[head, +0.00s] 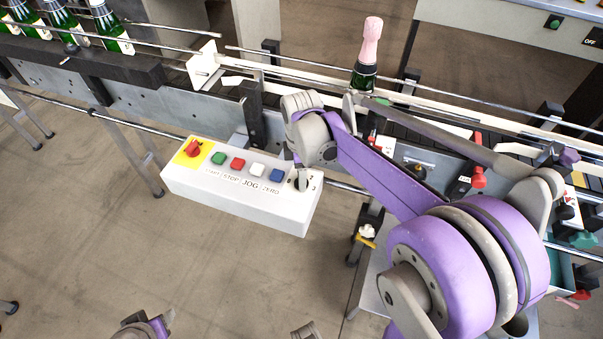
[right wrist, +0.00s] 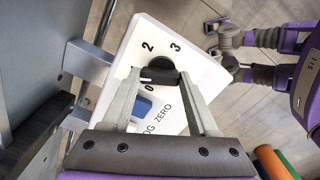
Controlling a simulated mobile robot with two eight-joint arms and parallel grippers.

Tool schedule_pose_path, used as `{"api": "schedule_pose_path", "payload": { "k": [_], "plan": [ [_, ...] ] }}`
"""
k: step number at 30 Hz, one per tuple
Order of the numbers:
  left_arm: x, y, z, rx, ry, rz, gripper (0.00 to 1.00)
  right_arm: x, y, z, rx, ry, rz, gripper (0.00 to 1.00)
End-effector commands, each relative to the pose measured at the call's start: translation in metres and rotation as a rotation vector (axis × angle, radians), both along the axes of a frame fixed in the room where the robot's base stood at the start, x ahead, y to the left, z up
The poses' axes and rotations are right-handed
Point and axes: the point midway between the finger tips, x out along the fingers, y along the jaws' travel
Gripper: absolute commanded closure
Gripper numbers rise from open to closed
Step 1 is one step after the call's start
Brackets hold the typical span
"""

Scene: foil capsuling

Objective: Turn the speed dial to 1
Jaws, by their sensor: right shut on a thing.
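The white control box (head: 240,190) hangs at the front of the conveyor. Its speed dial (head: 302,184) is at the right end, mostly behind my right gripper (head: 299,168), which reaches down onto it. In the right wrist view, the black dial (right wrist: 160,63) sits between the two fingers of my right gripper (right wrist: 159,76), which is shut on its knob. The marks 2, 3 and 0 show around the dial. The 1 is not readable, apparently covered by the left finger.
A blue button (head: 276,175) is beside the dial, with white, red and green buttons and a red emergency knob (head: 193,148) further left. A bottle with pink foil (head: 367,60) stands on the conveyor behind. Several green bottles (head: 110,25) stand at upper left.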

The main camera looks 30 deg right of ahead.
Motion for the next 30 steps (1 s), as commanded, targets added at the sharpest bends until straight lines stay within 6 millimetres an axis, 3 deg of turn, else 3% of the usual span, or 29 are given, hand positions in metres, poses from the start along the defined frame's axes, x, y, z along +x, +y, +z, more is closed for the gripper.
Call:
{"api": "schedule_pose_path", "payload": {
  "k": [22, 23, 27, 30],
  "plan": [
    [0.0000, 0.0000, 0.0004, 0.000, 0.000, 0.000, 0.50, 0.0007, -0.0001, 0.0005, -0.001, -0.002, 0.084, 0.96],
    [0.0000, 0.0000, 0.0004, 0.000, 0.000, 0.000, 0.50, 0.0006, -0.0001, 0.0005, -0.001, -0.002, 0.084, 0.35],
    [0.0001, 0.0000, 0.0003, 0.000, 0.000, 0.000, 0.50, 0.0005, 0.0000, 0.0004, 0.000, -0.001, 0.083, 0.10],
    [0.0001, 0.0000, 0.0003, 0.000, 0.000, 0.000, 0.50, 0.0004, 0.0001, 0.0003, 0.000, -0.001, 0.083, 0.10]
  ]
}}
